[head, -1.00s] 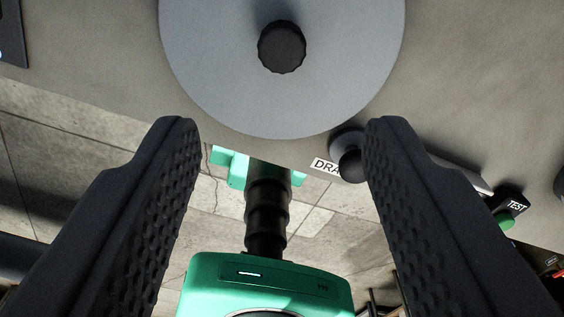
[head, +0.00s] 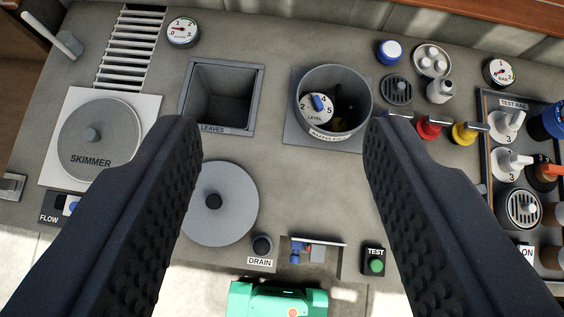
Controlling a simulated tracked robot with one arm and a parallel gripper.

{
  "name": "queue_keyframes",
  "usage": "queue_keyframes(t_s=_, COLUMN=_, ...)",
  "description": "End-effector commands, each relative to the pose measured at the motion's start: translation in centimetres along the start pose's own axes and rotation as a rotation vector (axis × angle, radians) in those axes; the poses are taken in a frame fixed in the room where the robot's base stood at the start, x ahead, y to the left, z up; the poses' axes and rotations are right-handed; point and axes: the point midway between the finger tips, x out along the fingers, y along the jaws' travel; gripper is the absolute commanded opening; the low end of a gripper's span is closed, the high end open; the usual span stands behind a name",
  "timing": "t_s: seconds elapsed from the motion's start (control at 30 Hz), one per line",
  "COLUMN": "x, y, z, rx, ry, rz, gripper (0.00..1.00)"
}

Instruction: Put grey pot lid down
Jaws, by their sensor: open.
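The grey pot lid (head: 234,213) is a round flat disc with a dark knob. It lies flat on the grey counter, left of centre, partly hidden by the left finger. My gripper (head: 283,130) is open and empty, its dark studded fingers wide apart above the counter. The lid's knob is just right of the left finger in the picture, and nothing is between the fingertips in their grip. An open grey pot (head: 368,98) stands behind the lid, with a level dial and other small things inside.
A square leaves bin (head: 250,98) and a skimmer cover (head: 100,150) lie to the left. A drain knob (head: 262,245) and green test button (head: 376,266) sit near the front edge. Coloured valves (head: 428,128) and a test rail crowd the right. Bare counter lies right of the lid.

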Motion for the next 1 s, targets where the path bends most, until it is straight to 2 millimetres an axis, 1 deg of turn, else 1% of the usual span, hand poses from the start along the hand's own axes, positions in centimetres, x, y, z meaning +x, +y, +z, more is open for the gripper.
queue_keyframes(t_s=0.03, x=-2.6, y=0.9, z=-1.1, rx=0.013, ry=0.068, rz=0.012, gripper=0.48)
queue_keyframes(t_s=0.07, x=-3.9, y=1.3, z=-1.7, rx=0.020, ry=0.106, rz=0.019, gripper=0.48)
queue_keyframes(t_s=0.1, x=-5.7, y=1.9, z=-2.3, rx=0.028, ry=0.153, rz=0.027, gripper=0.48)
queue_keyframes(t_s=0.17, x=-8.1, y=2.6, z=-3.2, rx=0.039, ry=0.220, rz=0.037, gripper=0.48)
queue_keyframes(t_s=0.2, x=-9.7, y=3.2, z=-3.7, rx=0.046, ry=0.262, rz=0.045, gripper=0.48)
queue_keyframes(t_s=0.3, x=-12.9, y=4.1, z=-4.5, rx=0.057, ry=0.346, rz=0.060, gripper=0.48)
queue_keyframes(t_s=0.4, x=-15.1, y=4.5, z=-5.1, rx=0.064, ry=0.402, rz=0.069, gripper=0.48)
queue_keyframes(t_s=0.5, x=-16.1, y=4.7, z=-5.2, rx=0.067, ry=0.426, rz=0.073, gripper=0.48)
queue_keyframes(t_s=0.57, x=-16.2, y=4.8, z=-5.2, rx=0.068, ry=0.430, rz=0.074, gripper=0.48)
queue_keyframes(t_s=1.0, x=-16.1, y=4.7, z=-5.3, rx=0.067, ry=0.430, rz=0.073, gripper=0.48)
